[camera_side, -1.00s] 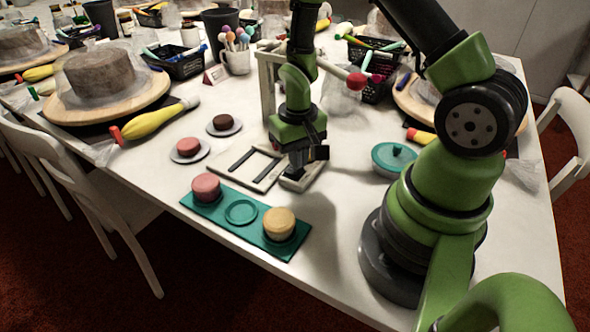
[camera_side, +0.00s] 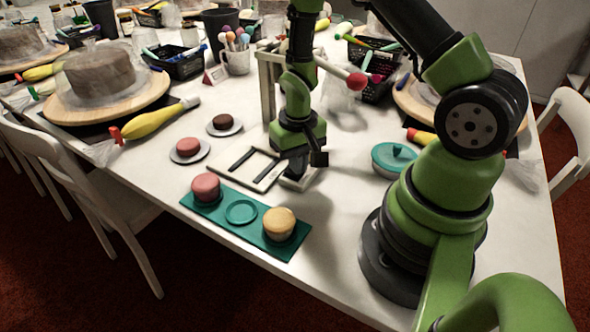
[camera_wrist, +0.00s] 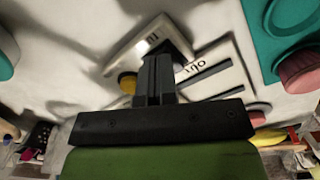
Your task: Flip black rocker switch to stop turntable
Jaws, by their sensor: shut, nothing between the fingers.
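My gripper (camera_side: 318,158) is shut and empty, pointing down over a small pale box (camera_side: 300,180) beside a white slotted frame. In the wrist view my shut black fingers (camera_wrist: 155,65) reach over that metal-faced box (camera_wrist: 130,48), which has dark marks on its top and a yellow round part (camera_wrist: 127,83) at its edge. I cannot make out the black rocker switch; the fingers cover part of the box. I cannot tell whether the fingers touch it. A wooden turntable (camera_side: 145,106) with a wrapped brown cake (camera_side: 98,72) stands at the left.
The slotted frame (camera_side: 238,172) lies left of the box. A teal tray (camera_side: 218,213) with two small cakes is in front. A post with a red-ended bar (camera_side: 356,81) stands behind my gripper. A teal lidded pot (camera_side: 394,158) is to the right. Bare table lies between.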

